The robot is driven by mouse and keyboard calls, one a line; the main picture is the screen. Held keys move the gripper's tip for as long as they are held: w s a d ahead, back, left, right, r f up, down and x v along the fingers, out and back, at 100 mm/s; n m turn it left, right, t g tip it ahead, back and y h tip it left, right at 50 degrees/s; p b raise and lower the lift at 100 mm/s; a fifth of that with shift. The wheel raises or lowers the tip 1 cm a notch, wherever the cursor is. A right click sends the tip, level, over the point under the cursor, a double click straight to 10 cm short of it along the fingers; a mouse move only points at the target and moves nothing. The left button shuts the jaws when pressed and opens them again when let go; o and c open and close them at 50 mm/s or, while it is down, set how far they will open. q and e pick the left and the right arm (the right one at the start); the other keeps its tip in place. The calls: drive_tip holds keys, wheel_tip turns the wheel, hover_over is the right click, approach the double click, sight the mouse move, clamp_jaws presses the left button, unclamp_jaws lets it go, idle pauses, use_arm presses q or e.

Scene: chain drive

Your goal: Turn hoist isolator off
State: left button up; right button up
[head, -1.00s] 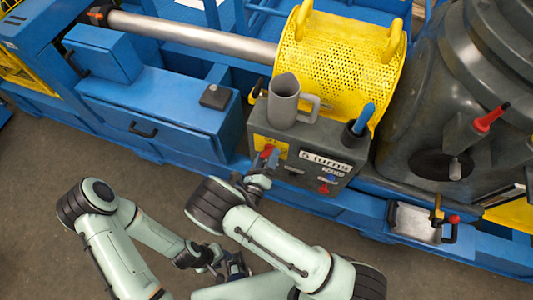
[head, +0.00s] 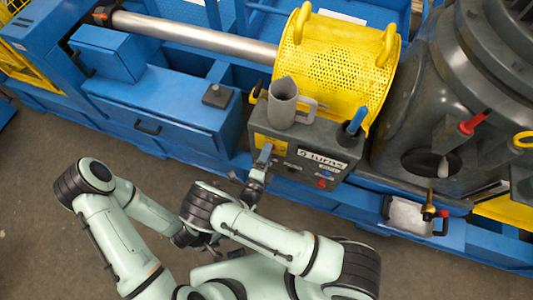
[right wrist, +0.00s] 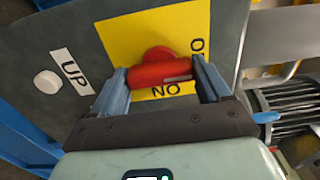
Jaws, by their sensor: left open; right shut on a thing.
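The hoist isolator is a red rotary knob (right wrist: 160,68) on a yellow plate (right wrist: 118,38) in the right wrist view. Its bar lies roughly level across the picture, beside the lettering "ON", seen upside down; a second label at the right is partly hidden. My right gripper (right wrist: 163,88) has one finger at each end of the knob and is shut on it. In the head view the right gripper (head: 264,158) is against the yellow plate (head: 276,146) and hides the knob. My left gripper (head: 207,240) is open, low and away from the panel, partly behind my right arm.
The dark control box (head: 312,163) carries a "5 turns" sign (head: 322,159) and small buttons. A grey jug (head: 283,103) and a blue-handled tool (head: 356,121) stand on top. A yellow perforated drum guard (head: 330,65) is behind, a large dark housing (head: 460,70) at the right.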

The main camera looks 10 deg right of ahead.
idle(0.5)
use_arm(q)
drive_tip(key=shift+w, duration=0.1)
use_arm(e)
drive_tip(key=o, duration=1)
drive_tip(key=shift+s, duration=0.1)
